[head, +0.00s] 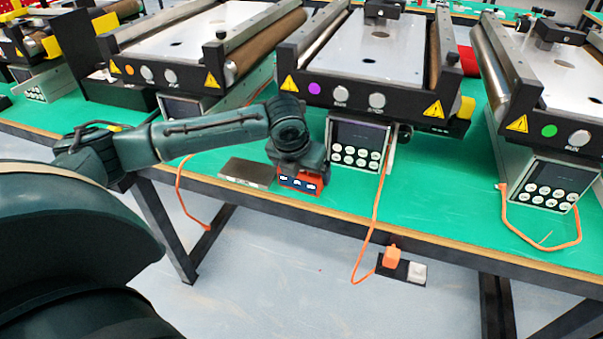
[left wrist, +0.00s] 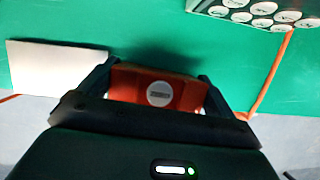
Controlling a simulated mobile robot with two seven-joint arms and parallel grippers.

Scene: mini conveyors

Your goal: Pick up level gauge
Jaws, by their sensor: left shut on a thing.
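The level gauge (head: 300,181) is a small orange-red block with dark and white markings on its front face. It is at the front edge of the green table, under my left gripper (head: 293,165). In the left wrist view the gauge (left wrist: 158,93) shows as an orange body with a round white label, between the two fingers of my left gripper (left wrist: 155,82). The fingers are shut on it. I cannot tell if the gauge still touches the table. My right gripper is not in view.
A flat grey metal plate (head: 247,172) lies just left of the gauge. A control box with round buttons (head: 357,144) stands to the right, under a mini conveyor (head: 372,47). Orange cables (head: 377,215) hang over the table's front edge.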

